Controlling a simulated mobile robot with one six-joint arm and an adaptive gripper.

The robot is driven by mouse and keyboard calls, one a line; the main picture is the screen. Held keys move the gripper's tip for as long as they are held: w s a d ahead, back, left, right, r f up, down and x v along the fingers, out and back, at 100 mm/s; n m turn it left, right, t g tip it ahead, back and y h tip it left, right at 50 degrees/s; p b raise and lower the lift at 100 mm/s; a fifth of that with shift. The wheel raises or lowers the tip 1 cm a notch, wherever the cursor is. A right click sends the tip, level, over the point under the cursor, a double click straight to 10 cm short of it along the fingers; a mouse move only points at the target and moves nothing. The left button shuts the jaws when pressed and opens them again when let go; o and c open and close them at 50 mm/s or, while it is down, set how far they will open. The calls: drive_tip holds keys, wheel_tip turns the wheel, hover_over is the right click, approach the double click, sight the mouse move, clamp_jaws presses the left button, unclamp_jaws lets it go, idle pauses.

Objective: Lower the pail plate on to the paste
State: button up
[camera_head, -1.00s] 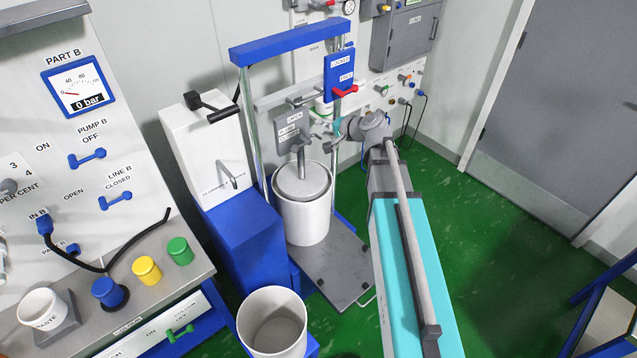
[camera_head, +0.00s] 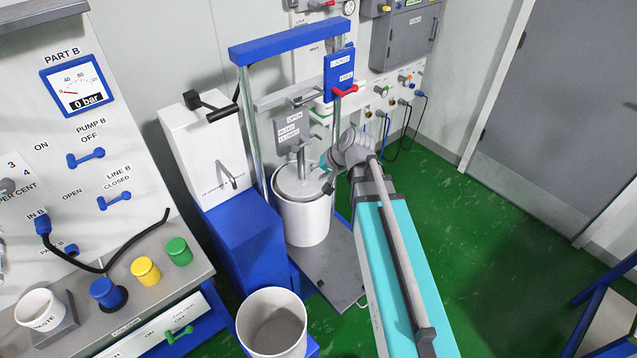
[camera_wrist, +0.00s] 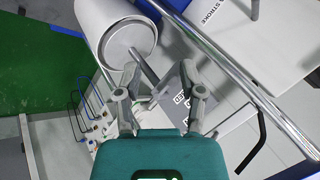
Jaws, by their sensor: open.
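The white pail (camera_head: 303,222) stands on a dark base plate between two chrome posts. The round grey pail plate (camera_head: 300,186) sits in or at its mouth, on an upright rod (camera_head: 300,160) below a crosshead. The paste under the plate is hidden. My gripper (camera_head: 327,176) is open at the right of the rod, near the pail's rim. In the wrist view the open gripper (camera_wrist: 160,72) has the rod (camera_wrist: 144,66) close to its fingertips. The pail (camera_wrist: 112,22) and plate (camera_wrist: 122,47) lie beyond it. I cannot tell whether the fingers touch the rod.
A red lever (camera_head: 345,91) is on the blue LOCKED/FREE panel (camera_head: 339,70) at the right post. A sign (camera_head: 291,131) reads OPEN, BLEED, CLOSED. A second white pail (camera_head: 272,325) stands in front. Blue housing (camera_head: 243,245) stands left; green floor (camera_head: 470,240) is clear at right.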

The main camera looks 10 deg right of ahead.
drive_tip(key=shift+s+f+n+g+h, duration=0.25)
drive_tip(key=shift+s+f, duration=0.1)
drive_tip(key=shift+s, duration=0.3)
drive_tip(key=shift+s+f+n+g+h, duration=0.15)
drive_tip(key=shift+s+f+g, duration=0.15)
drive_tip(key=shift+s, duration=0.3)
drive_tip(key=m+t+y, duration=0.2)
drive_tip(key=m+t, duration=0.8)
approach(311, 98)
drive_tip(key=s+d, duration=0.2)
drive_tip(key=s, duration=0.1)
drive_tip(key=shift+w+d, duration=0.15)
drive_tip(key=shift+w+y, duration=0.1)
drive_tip(key=shift+y, duration=0.3)
drive_tip(key=b+x, duration=0.2)
drive_tip(key=x, duration=1.1)
drive_tip(key=shift+w+b, duration=0.35)
drive_tip(key=shift+c, duration=0.3)
clamp_jaws()
